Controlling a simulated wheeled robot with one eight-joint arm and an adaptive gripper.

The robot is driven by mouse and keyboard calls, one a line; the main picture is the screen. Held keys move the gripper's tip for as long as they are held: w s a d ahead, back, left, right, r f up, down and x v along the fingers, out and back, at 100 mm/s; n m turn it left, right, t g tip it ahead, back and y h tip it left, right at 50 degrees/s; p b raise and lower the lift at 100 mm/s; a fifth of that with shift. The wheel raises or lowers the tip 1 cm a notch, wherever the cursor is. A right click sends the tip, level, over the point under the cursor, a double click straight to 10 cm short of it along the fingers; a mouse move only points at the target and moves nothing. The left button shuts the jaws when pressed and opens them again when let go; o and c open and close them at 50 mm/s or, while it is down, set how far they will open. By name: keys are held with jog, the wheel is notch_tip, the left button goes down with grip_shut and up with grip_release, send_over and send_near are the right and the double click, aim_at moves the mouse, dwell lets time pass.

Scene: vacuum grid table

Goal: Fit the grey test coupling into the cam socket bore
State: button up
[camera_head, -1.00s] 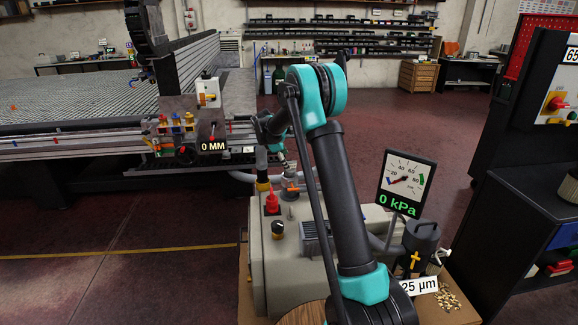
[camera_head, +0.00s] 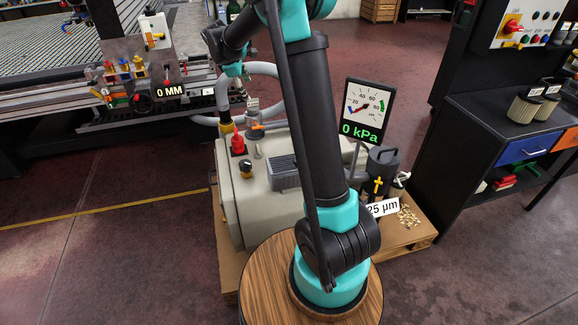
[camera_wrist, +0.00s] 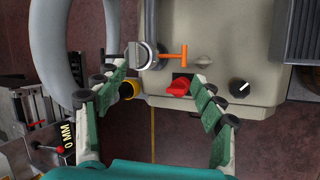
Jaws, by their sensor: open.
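In the head view my gripper (camera_head: 238,75) hangs over the left rear of the beige pump housing. A round grey metal fitting with an orange lever, apparently the cam socket (camera_wrist: 147,56), lies just beyond the fingertips in the wrist view. It also shows in the head view (camera_head: 254,131). A grey piece stands above it in the head view, possibly the test coupling (camera_head: 253,106). I cannot tell whether it sits in the bore.
A red knob (camera_wrist: 178,87) stands near the right finger. A black-and-white dial (camera_wrist: 240,88) is farther right. A thick grey hose (camera_wrist: 60,45) curves at the left, near a yellow collar (camera_wrist: 129,91). A gauge (camera_head: 366,110) reads 0 kPa.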

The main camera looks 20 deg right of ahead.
jog(key=s+d+f+m+y, duration=0.1)
jog(key=s+f+m, duration=0.3)
jog(key=s, duration=0.9)
jog(key=s+d+f+m+y, duration=0.1)
jog(key=s+d+f+m, duration=0.3)
jog(key=s, duration=1)
jog(key=s+d+f+m+y, duration=0.1)
jog(key=s+m, duration=0.6)
jog(key=s, duration=0.7)
notch_tip(320, 180, down, 3)
jog(key=shift+s+d+r+y, duration=0.15)
jog(key=shift+d+y, duration=0.25)
jog(key=shift+d, duration=0.3)
jog(key=shift+o, duration=0.5)
